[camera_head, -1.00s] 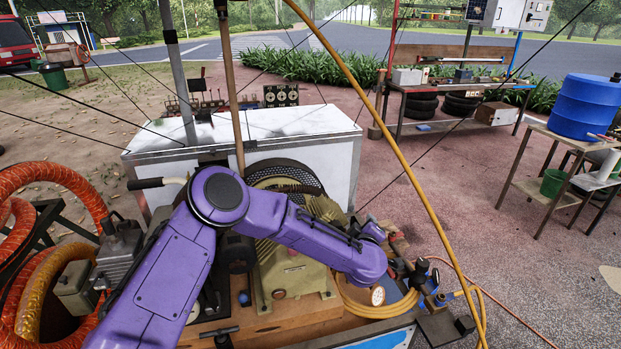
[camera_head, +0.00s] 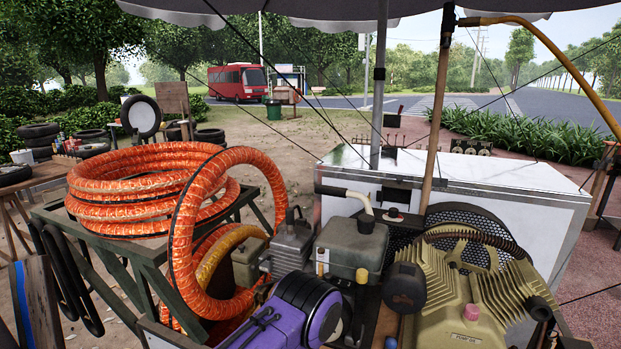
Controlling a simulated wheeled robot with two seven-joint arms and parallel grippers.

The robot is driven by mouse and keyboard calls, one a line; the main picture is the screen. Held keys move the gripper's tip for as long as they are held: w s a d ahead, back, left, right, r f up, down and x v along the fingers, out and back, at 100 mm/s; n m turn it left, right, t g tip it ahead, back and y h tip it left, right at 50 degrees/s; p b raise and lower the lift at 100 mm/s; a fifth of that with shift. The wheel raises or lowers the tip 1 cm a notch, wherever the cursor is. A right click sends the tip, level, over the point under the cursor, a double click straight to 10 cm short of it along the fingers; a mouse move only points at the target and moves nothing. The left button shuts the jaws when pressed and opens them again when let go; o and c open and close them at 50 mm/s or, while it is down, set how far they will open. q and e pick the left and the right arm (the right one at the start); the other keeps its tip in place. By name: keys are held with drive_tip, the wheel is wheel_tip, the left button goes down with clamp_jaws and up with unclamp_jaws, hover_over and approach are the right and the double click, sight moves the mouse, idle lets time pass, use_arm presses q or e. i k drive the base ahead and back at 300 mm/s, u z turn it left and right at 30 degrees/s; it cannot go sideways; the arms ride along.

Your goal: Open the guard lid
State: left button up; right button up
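A round black mesh guard (camera_head: 490,225) stands upright behind the yellow-beige compressor pump (camera_head: 470,310) at the right. The pump and a curved dark bar hide its lower part. I cannot tell which part of it is a lid, or whether it is open. Neither gripper shows.
A coil of orange hose (camera_head: 150,190) lies on a dark green stand (camera_head: 150,255) at the left. A white chest (camera_head: 450,175) stands behind the compressor. A wooden pole (camera_head: 436,120) and a grey umbrella pole (camera_head: 379,90) rise there, with thin ropes crossing.

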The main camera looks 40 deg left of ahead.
sight(398, 191)
drive_tip(key=u, duration=1.6)
drive_tip(key=i, duration=0.35)
drive_tip(key=z, duration=1.15)
